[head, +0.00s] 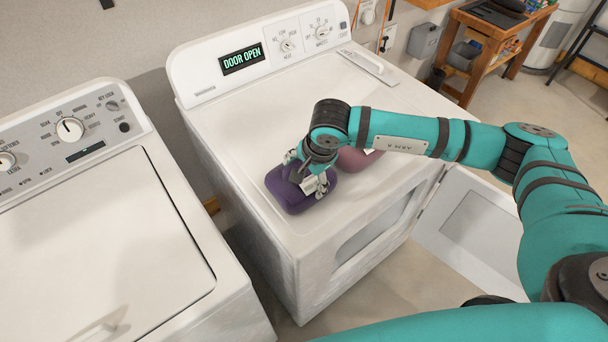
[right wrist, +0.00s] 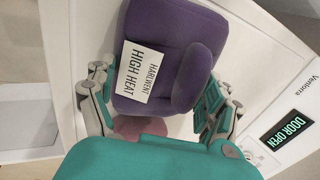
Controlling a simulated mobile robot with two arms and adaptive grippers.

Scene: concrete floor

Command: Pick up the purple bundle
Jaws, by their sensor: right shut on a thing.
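The purple bundle (head: 290,195) sits at the front left corner of the white dryer's top (head: 240,130). In the right wrist view the purple bundle (right wrist: 185,35) carries a white tag reading HARLWENT HIGH HEAT (right wrist: 146,71). My right gripper (head: 318,182) is shut on the purple bundle from above, with its fingers (right wrist: 160,95) on either side of it. I cannot tell whether the bundle is clear of the dryer top. A mauve-pink bundle (head: 355,158) lies beside it, partly hidden by my right arm. My left gripper is not in view.
The dryer's display (head: 242,60) reads DOOR OPEN, and its front door (head: 470,228) stands open to the right. A white washer (head: 100,230) with its lid shut stands at left. A wooden workbench (head: 490,45) is at the back right.

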